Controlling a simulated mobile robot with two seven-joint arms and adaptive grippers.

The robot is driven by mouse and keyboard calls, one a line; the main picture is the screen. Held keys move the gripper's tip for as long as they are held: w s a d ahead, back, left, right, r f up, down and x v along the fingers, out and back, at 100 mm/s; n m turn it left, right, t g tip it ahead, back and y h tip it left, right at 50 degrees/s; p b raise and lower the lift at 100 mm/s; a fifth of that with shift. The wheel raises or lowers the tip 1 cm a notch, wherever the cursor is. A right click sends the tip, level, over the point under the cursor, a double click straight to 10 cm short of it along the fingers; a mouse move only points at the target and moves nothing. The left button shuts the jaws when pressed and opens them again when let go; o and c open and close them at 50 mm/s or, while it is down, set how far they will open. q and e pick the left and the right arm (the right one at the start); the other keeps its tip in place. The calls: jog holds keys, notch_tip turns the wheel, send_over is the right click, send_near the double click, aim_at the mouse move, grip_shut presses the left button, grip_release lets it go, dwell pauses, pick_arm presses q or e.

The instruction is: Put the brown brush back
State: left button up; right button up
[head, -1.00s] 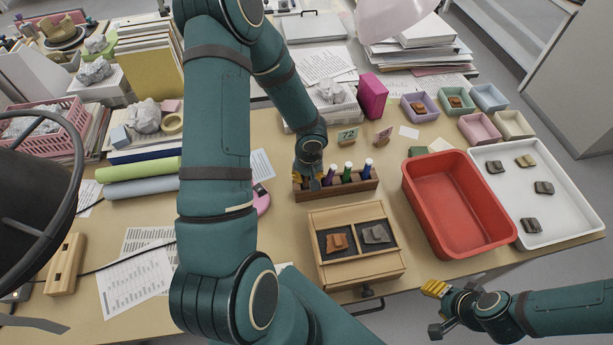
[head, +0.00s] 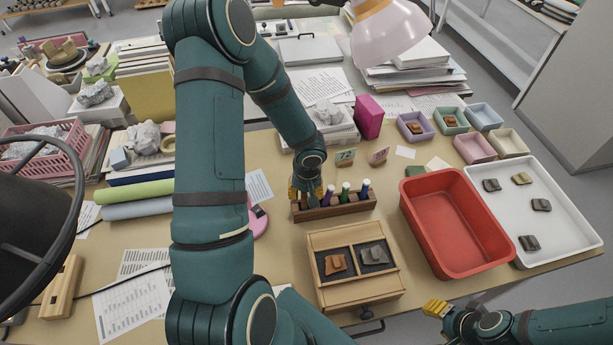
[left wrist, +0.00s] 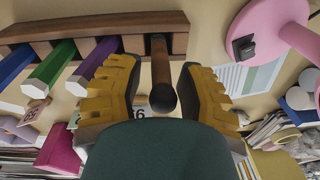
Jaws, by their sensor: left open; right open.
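The brown brush (left wrist: 160,72) shows in the left wrist view, with its dark rounded end towards the camera and its other end at a slot of the wooden rack (left wrist: 95,20). It appears to stand in that slot. My left gripper (left wrist: 162,88) is open, one yellow finger on each side of the handle, with visible gaps. In the head view my left gripper (head: 306,192) is over the left end of the rack (head: 345,208), and I cannot make out the brush there. My right gripper (head: 437,308) is open and empty, off the table's front edge.
Purple, green and blue pens (head: 346,190) stand in the rack to the right. A wooden box (head: 318,240) with two sherds is in front. A red tub (head: 455,220) and a white tray (head: 565,215) are at the right. A pink lamp (head: 390,35) hangs behind.

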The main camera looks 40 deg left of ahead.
pick_arm(q)
jog(key=r, duration=0.2)
jog(key=r+p, duration=0.1)
jog(key=r, duration=0.5)
jog(key=shift+d+r+p, duration=0.15)
jog(key=shift+d+p, duration=0.15)
jog(key=shift+d, duration=0.1)
jog(key=shift+s+d+r, duration=0.1)
jog(key=shift+r, duration=0.55)
